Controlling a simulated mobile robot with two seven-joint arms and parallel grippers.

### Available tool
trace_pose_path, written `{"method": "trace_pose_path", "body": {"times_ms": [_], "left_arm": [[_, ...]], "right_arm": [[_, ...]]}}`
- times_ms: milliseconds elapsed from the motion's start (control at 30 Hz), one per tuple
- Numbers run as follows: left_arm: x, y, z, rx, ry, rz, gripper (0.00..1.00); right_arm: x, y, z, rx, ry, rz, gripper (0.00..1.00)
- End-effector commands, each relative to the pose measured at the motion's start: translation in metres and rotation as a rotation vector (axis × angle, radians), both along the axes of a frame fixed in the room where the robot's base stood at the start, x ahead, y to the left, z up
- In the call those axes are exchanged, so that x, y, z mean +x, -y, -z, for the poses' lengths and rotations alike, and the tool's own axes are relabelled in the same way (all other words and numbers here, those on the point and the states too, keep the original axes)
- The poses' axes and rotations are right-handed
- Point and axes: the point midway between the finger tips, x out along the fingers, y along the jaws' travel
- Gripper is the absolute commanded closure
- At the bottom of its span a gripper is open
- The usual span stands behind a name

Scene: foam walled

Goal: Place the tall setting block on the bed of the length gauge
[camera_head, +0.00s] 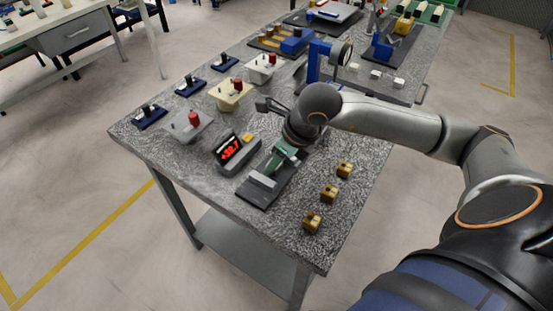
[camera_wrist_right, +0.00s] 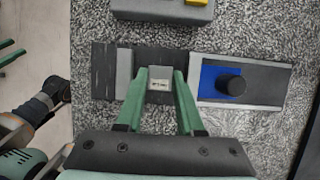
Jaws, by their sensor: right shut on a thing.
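My right gripper (camera_wrist_right: 161,88) has its green fingers shut on a small grey block with a label on top, the tall setting block (camera_wrist_right: 159,85). The block is over the dark bed of the length gauge (camera_wrist_right: 104,72), between a grey end piece on the left and a blue part with a black knob on the right. I cannot tell whether it touches the bed. In the head view the gauge (camera_head: 257,193) lies under the right gripper (camera_head: 280,160), which hides the block. Green strips at the wrist view's left edge may be my left gripper (camera_wrist_right: 10,52).
Three brass-coloured blocks (camera_head: 329,193) stand in a row along the table's right side. The table's front left corner is clear.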

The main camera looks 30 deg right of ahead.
Motion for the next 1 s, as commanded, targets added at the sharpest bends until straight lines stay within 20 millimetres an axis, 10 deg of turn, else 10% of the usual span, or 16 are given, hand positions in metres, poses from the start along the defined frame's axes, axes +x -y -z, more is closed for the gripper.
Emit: {"method": "trace_pose_path", "body": {"times_ms": [200,233,333,700,1000], "left_arm": [[0.0,0.001,0.006,0.0,-0.003,0.001,0.5],[-0.001,0.001,0.005,-0.001,-0.004,0.002,0.5],[-0.001,0.001,0.004,-0.001,-0.007,0.003,0.5],[0.0,0.001,-0.002,-0.002,-0.001,0.002,0.5],[0.0,0.001,-0.002,-0.002,0.003,0.001,0.5]], "right_arm": [[0.0,0.0,0.004,0.001,0.002,0.0,1.0],[0.0,0.0,0.003,0.0,0.0,0.0,0.61],[0.0,0.0,0.002,0.0,0.0,0.0,0.51],[-0.001,0.001,-0.005,0.0,0.001,0.0,0.51],[-0.022,0.01,-0.061,-0.003,0.006,0.001,0.51]]}}
